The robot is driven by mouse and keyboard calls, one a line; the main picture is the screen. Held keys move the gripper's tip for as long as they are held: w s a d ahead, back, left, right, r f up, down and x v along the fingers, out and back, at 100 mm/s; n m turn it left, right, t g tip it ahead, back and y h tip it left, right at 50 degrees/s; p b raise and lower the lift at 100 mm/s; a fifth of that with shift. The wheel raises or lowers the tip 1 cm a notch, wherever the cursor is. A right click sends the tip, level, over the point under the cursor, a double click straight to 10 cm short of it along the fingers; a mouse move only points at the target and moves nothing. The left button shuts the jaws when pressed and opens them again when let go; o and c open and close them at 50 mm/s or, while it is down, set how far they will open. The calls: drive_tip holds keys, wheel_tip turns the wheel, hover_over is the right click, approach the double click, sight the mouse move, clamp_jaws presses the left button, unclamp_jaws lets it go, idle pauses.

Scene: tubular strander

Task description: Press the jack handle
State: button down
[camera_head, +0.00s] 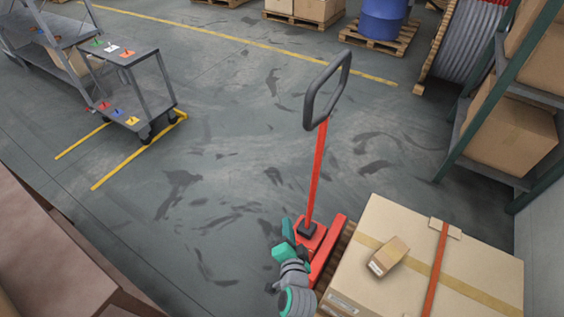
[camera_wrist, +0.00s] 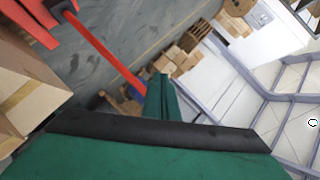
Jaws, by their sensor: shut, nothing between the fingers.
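The pallet jack has a red shaft (camera_head: 318,170) that rises upright from its red base (camera_head: 322,250). A black loop handle (camera_head: 328,90) tops it. My green gripper (camera_head: 287,230) is shut and empty. In the head view it appears just left of the foot of the shaft, far below the handle loop; whether it touches the jack I cannot tell. In the wrist view the red shaft (camera_wrist: 105,52) runs diagonally toward my gripper (camera_wrist: 163,95) and passes behind its finger. The loop is not clearly visible there.
A large carton (camera_head: 400,235) with a small box (camera_head: 388,256) and an orange strap sits on the jack's load at right. A grey cart (camera_head: 132,75) stands upper left. A shelf (camera_head: 495,100) stands at right. The floor left of and behind the jack is clear.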

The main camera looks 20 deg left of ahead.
drive_tip(key=s+d+f+n+t+h, duration=0.1)
drive_tip(key=s+d+h, duration=0.1)
drive_tip(key=s+d, duration=0.5)
drive_tip(key=s+d+f+n+t+h, duration=0.1)
drive_tip(key=s+d+h, duration=0.15)
drive_tip(key=s, duration=0.75)
drive_tip(key=s+d+r+n, duration=0.2)
drive_tip(key=s+r, duration=0.1)
drive_tip(key=s, duration=0.3)
drive_tip(key=s+d+r+n+h, duration=0.1)
drive_tip(key=s+d+r+n, duration=0.1)
drive_tip(key=s+r, duration=0.2)
drive_tip(key=s, duration=0.2)
drive_tip(key=shift+s+d+n+t, duration=0.15)
drive_tip(key=shift+s+n+t, duration=0.15)
drive_tip(key=shift+s, duration=0.05)
drive_tip(key=shift+h, duration=0.25)
